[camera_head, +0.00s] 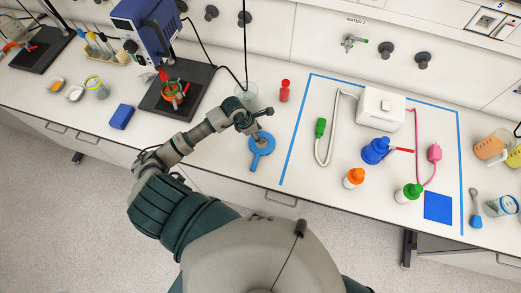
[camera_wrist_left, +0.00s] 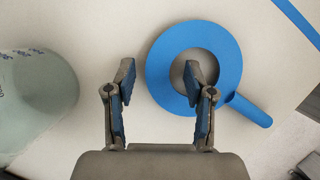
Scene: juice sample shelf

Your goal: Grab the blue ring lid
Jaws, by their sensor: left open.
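The blue ring lid (camera_head: 262,144) lies flat on the white bench, a flat ring with a short handle. In the left wrist view the ring lid (camera_wrist_left: 232,50) is at the upper right, its handle pointing to the lower right. My left gripper (camera_head: 250,121) is just above and beside the ring in the head view. In the left wrist view my left gripper (camera_wrist_left: 160,75) is open and empty. Contact cannot be told. My right gripper is not in view.
A glass beaker (camera_head: 246,92) stands behind my left gripper and shows at the left wrist view's left edge (camera_wrist_left: 38,95). A red bottle (camera_head: 284,91) stands behind the ring. Blue tape (camera_head: 296,133) borders an area with bottles to the right. A blue box (camera_head: 122,116) lies left.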

